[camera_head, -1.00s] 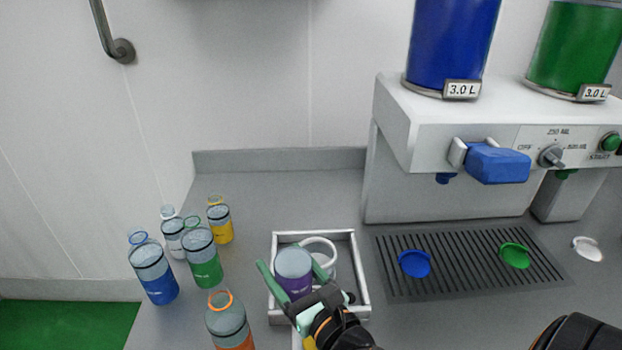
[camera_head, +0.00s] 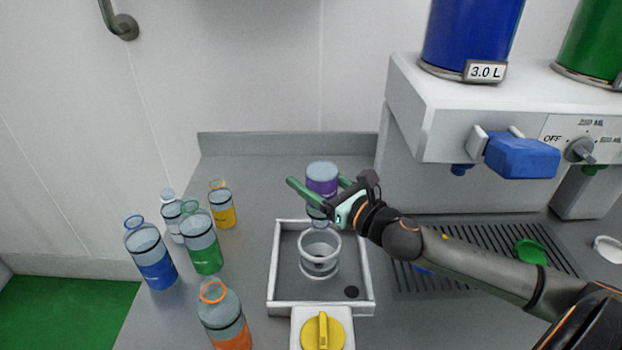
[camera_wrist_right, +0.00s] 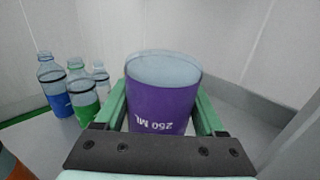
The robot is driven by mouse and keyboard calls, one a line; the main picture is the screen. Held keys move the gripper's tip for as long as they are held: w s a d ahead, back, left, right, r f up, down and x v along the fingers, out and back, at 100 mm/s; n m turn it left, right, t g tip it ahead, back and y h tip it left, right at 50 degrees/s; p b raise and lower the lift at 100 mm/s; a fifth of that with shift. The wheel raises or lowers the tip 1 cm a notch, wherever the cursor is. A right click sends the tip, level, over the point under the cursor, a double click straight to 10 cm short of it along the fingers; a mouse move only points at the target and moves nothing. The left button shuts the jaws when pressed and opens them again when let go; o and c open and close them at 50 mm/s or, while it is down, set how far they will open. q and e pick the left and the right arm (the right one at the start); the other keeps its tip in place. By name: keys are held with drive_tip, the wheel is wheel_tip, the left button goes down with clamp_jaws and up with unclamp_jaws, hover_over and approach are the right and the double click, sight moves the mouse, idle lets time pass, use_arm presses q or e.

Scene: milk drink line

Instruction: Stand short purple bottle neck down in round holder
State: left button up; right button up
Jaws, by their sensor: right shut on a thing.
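My right gripper (camera_head: 318,186) is shut on the short purple bottle (camera_head: 322,174). The bottle is neck down, its flat base up and its clear neck below the fingers. In the right wrist view the purple bottle (camera_wrist_right: 163,100) sits between the green fingers, its 250 ML print upside down. The round holder (camera_head: 320,268) is a white ring stand inside a square tray (camera_head: 369,285). It looks empty. In the head view the bottle shows above and behind the ring, apart from it. My left gripper is not in view.
Several bottles stand left of the tray: blue (camera_head: 154,268), green (camera_head: 203,252), yellow (camera_head: 224,212), white (camera_head: 172,222) and orange (camera_head: 226,325). A yellow knob (camera_head: 322,333) sits at the tray's front. The dispenser (camera_head: 430,130) and a drip grate (camera_head: 480,245) are right.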

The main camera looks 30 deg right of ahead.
drive_tip(key=shift+f+b, duration=1.8)
drive_tip(key=shift+f, duration=0.2)
drive_tip(key=shift+r+p, duration=0.35)
drive_tip(key=shift+p, duration=0.05)
drive_tip(key=shift+f, duration=0.15)
drive_tip(key=shift+f+b, duration=1.45)
drive_tip(key=shift+f, duration=0.6)
wheel_tip(320, 180, down, 4)
drive_tip(key=b, duration=0.3)
drive_tip(key=shift+f, duration=0.1)
